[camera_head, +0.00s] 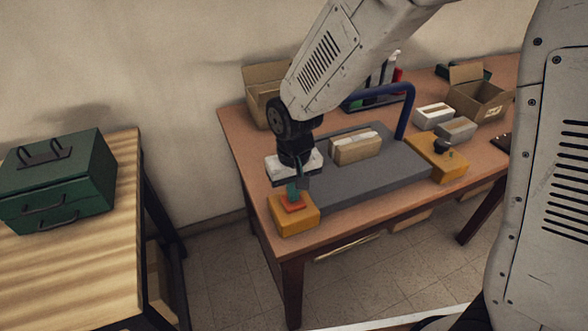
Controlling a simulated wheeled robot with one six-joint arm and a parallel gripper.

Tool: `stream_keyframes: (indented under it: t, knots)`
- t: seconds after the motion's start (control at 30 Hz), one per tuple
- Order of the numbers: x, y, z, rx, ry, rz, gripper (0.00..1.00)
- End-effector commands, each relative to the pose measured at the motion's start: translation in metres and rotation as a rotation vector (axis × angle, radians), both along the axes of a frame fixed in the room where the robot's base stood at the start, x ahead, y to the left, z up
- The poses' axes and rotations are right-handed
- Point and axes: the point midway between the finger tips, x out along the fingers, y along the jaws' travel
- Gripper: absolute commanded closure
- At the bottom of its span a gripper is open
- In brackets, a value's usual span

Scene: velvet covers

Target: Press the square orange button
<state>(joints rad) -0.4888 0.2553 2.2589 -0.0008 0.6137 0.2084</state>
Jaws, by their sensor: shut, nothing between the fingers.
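The square orange button (293,206) sits on top of a yellow box (294,223) at the near left corner of the brown table (238,143). My gripper (293,197) is shut and empty. It points down over the button, and its tip covers the button's far part. I cannot tell from this view whether the tip touches the button or hovers just above it.
A grey slab (395,178) with a brown package (357,149) and a blue arch (409,110) lies right of the button. Another yellow box (437,165) with a black knob (441,147) stands further right. A green toolbox (62,178) is on the left table.

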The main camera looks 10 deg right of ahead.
Motion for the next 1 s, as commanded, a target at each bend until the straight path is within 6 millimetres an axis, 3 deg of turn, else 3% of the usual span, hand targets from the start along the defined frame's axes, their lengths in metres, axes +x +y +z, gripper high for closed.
stream_keyframes:
  t: [0.07,0.4,0.6,0.8,1.0]
  knots:
    - [-0.004,-0.002,0.006,-0.003,0.007,-0.001,1.00]
    - [-0.001,-0.004,0.089,0.006,-0.012,-0.006,1.00]
    - [-0.001,-0.004,0.125,0.005,-0.011,-0.005,1.00]
    - [-0.002,-0.003,0.140,0.004,-0.008,-0.005,1.00]
    - [-0.002,-0.003,0.141,0.004,-0.008,-0.004,1.00]
